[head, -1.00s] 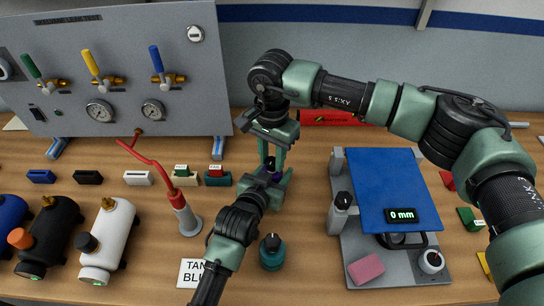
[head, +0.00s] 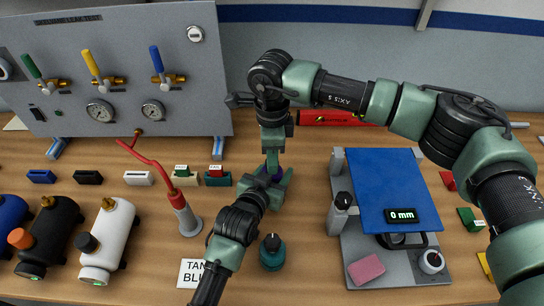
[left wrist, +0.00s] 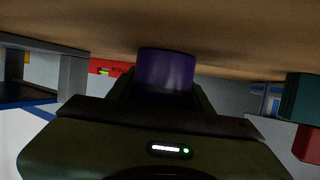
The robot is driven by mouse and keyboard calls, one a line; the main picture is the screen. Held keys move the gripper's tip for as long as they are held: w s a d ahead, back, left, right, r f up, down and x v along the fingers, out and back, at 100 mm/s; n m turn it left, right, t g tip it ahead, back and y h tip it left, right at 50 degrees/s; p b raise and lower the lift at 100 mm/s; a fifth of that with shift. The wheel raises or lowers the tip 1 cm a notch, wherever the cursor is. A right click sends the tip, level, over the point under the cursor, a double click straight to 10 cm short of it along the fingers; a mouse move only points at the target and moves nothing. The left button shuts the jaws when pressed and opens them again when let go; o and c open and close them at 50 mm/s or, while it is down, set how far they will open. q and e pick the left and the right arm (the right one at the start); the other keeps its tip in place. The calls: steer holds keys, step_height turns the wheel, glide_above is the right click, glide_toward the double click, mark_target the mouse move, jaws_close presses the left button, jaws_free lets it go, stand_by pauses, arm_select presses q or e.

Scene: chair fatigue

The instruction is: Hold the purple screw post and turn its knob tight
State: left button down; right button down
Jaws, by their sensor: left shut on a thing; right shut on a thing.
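The purple screw post (left wrist: 167,70) stands on the table, and its body shows between the jaws of my left gripper in the left wrist view. In the head view my left gripper (head: 270,180) is low over the table and shut on the post, which is mostly covered there. My right gripper (head: 272,151) points straight down right above the post and is shut on its top, where the knob is. The knob itself is hidden by the right jaws, so its tightness cannot be seen.
A grey gauge panel (head: 110,110) stands at the back left. A blue plate (head: 395,185) on a grey base is to the right.

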arm_select(q)
steer(key=shift+f, duration=0.1)
arm_select(e)
steer(key=m, duration=0.5)
steer(key=shift+w+m, duration=0.1)
steer(key=shift+m, duration=0.2)
steer(key=m, duration=0.5)
steer(key=shift+r, duration=0.1)
steer(key=m, duration=0.5)
steer(key=shift+m, duration=0.4)
arm_select(q)
steer(key=shift+s, duration=0.1)
arm_select(e)
steer(key=shift+w+d+m, duration=0.1)
steer(key=shift+m, duration=2.1)
steer(key=c, duration=1.3)
jaws_free()
steer(key=shift+o, duration=1.2)
